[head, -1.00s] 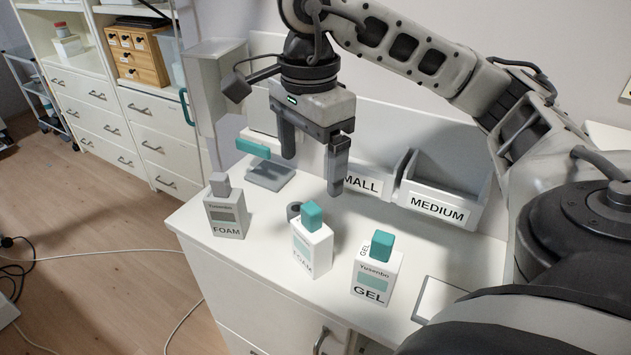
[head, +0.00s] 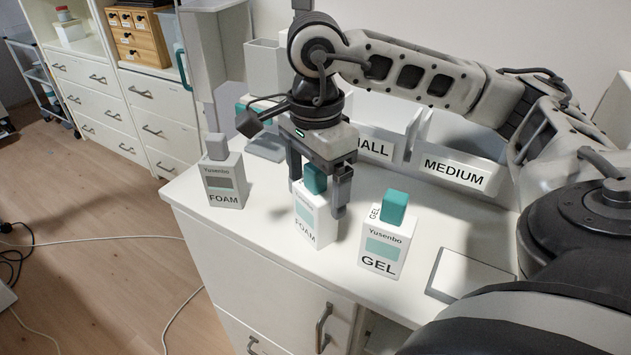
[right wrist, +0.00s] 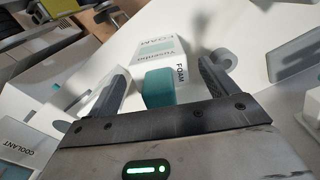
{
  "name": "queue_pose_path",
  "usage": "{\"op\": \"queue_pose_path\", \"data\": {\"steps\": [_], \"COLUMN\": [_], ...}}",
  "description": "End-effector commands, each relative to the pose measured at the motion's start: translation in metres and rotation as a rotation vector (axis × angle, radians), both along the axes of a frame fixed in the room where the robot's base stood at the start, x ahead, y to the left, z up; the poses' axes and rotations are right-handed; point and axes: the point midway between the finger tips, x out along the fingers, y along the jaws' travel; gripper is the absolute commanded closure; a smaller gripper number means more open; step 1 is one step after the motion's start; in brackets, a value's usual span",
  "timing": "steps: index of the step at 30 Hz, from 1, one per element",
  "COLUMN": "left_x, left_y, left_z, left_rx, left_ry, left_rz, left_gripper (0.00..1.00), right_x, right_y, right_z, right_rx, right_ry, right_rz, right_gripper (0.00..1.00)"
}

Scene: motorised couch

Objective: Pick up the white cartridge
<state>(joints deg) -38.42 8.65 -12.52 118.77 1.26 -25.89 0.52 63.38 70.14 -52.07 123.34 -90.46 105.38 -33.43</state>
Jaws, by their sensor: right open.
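The middle one, marked FOAM with a teal cap (head: 309,218), is between the fingers of my right gripper (head: 318,197). The gripper is open and points down, with one finger on each side of the cap and upper body. In the right wrist view, the same FOAM cartridge (right wrist: 158,45) lies between the two spread fingers (right wrist: 168,80). A FOAM cartridge with a grey cap (head: 222,180) stands to the left. A GEL cartridge with a teal cap (head: 385,245) stands to the right. My left gripper is out of view.
Grey bins marked MEDIUM (head: 455,170) and, partly hidden, one ending in MALL (head: 374,150) stand at the counter's back. A flat white-topped panel (head: 470,272) is at the right. The counter's front edge is close before the cartridges.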

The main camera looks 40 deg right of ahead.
Motion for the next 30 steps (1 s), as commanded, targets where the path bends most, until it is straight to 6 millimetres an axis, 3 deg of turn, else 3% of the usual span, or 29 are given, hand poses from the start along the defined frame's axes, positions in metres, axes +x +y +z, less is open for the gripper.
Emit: {"op": "queue_pose_path", "data": {"steps": [4,13,23,30], "left_x": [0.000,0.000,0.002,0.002], "left_y": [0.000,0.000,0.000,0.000], "left_z": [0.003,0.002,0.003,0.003], "left_rx": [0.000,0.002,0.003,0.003], "left_ry": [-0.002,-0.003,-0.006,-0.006], "left_rz": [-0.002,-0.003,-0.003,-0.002], "left_gripper": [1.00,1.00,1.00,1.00], "right_x": [0.000,0.000,0.001,0.001], "right_y": [0.000,0.000,0.000,0.001], "right_z": [0.002,0.002,0.006,0.032], "right_rx": [0.000,0.000,0.001,0.002], "right_ry": [0.000,0.000,-0.004,-0.006], "right_rz": [0.000,0.000,0.000,0.001], "right_gripper": [0.17,1.00,1.00,1.00]}}
